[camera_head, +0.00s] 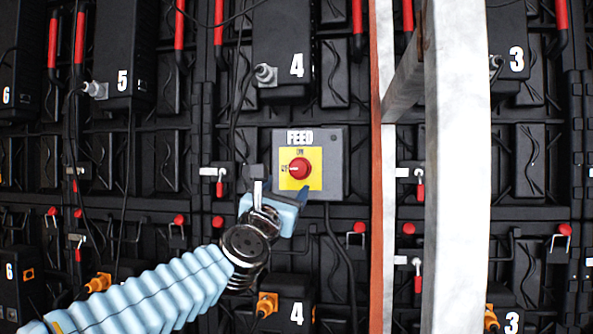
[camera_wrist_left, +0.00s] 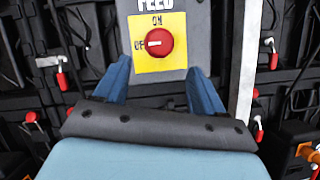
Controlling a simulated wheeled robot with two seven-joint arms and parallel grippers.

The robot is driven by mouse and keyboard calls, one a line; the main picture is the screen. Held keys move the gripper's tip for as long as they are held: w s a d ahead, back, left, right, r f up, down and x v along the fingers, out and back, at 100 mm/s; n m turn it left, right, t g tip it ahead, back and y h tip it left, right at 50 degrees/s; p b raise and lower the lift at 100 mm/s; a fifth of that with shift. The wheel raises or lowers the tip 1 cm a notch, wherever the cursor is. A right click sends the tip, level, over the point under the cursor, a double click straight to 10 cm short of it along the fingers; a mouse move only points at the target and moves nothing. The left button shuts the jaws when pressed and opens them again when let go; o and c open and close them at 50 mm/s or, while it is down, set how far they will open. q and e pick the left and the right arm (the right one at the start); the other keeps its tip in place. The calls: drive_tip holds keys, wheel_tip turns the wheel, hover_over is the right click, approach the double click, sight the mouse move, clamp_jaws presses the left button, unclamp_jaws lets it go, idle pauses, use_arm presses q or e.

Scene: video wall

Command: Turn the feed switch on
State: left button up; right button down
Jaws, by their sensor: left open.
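The feed switch is a round red knob (camera_head: 299,168) on a yellow plate, on a grey box (camera_head: 335,150) labelled FEED. It also shows in the left wrist view (camera_wrist_left: 159,43). Its white mark points left, toward the partly visible "OF" lettering; "ON" is above the knob. My left gripper (camera_head: 268,183) is open and empty, just below and left of the knob in the head view. In the left wrist view its two blue fingers (camera_wrist_left: 159,72) point toward the box, below and either side of the knob, with no visible contact. My right gripper is not in view.
A pale metal post (camera_head: 458,180) and an orange strip (camera_head: 377,180) stand right of the box. Black numbered modules (camera_head: 125,50), hanging cables (camera_head: 345,260) and small red-handled latches (camera_head: 220,185) cover the wall around it.

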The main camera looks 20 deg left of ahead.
sight(297, 171)
use_arm(q)
drive_tip(key=p+x, duration=0.3)
drive_tip(key=x, duration=0.5)
drive_tip(key=shift+w+r+p, duration=0.15)
drive_tip(key=shift+w+p, duration=0.05)
drive_tip(key=shift+p, duration=0.1)
drive_tip(key=shift+w+a, duration=0.1)
drive_tip(key=shift+w, duration=0.3)
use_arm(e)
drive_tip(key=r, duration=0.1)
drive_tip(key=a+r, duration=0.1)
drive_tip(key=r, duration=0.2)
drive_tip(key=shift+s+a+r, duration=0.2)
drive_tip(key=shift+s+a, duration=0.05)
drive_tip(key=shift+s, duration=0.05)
use_arm(q)
drive_tip(key=shift+c, duration=0.2)
drive_tip(key=c, duration=1)
